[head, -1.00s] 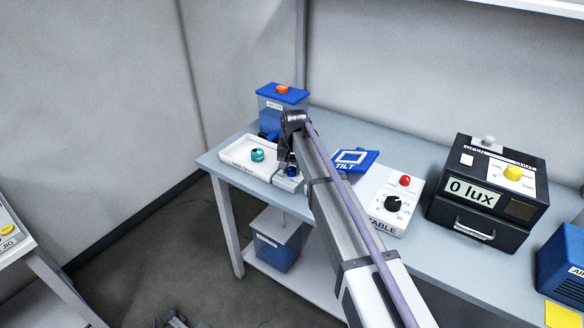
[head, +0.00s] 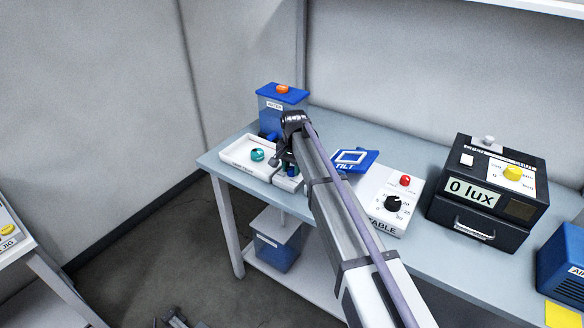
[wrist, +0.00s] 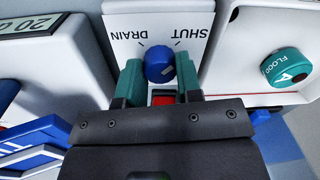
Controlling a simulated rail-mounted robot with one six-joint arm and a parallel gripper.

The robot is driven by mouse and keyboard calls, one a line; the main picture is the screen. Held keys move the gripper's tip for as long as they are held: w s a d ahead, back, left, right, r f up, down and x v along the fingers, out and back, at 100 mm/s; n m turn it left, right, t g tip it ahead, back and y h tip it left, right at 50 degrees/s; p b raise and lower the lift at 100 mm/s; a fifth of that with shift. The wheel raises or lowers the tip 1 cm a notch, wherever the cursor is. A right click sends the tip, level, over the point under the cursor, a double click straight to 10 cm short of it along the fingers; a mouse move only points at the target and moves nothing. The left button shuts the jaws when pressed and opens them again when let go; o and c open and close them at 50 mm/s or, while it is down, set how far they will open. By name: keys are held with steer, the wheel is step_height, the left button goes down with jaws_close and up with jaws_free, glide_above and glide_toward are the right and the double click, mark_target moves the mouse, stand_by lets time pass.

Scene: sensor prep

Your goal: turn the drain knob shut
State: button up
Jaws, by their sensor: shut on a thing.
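The blue drain knob (wrist: 157,66) sits on a white panel (wrist: 120,22) printed DRAIN on the left and SHUT on the right, both upside down in the wrist view. My gripper (wrist: 160,76) is shut on the knob, with one teal finger on each side. The knob's pointer direction is hard to read.
A blue-lidded water tank (head: 283,112) stands behind. A blue TILT piece (head: 354,160), a white turntable box (head: 378,205) and a black meter (head: 487,195) reading 0 lux stand to the right.

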mark_target(293, 169)
steer(key=o, duration=0.9)
steer(key=shift+o, duration=0.2)
steer(key=shift+r, duration=0.1)
step_height(293, 169, up, 11)
steer(key=p, duration=1.1)
steer(key=shift+d+f, duration=0.2)
steer(key=shift+s, duration=0.1)
steer(key=s+d+n, duration=0.2)
steer(key=s+d, duration=0.9)
steer(key=s, duration=0.4)
steer(key=s+d+n, duration=0.2)
steer(key=s+d, duration=0.8)
steer(key=s, duration=0.6)
steer(key=shift+s+d, duration=0.25)
steer(key=shift+d, duration=0.15)
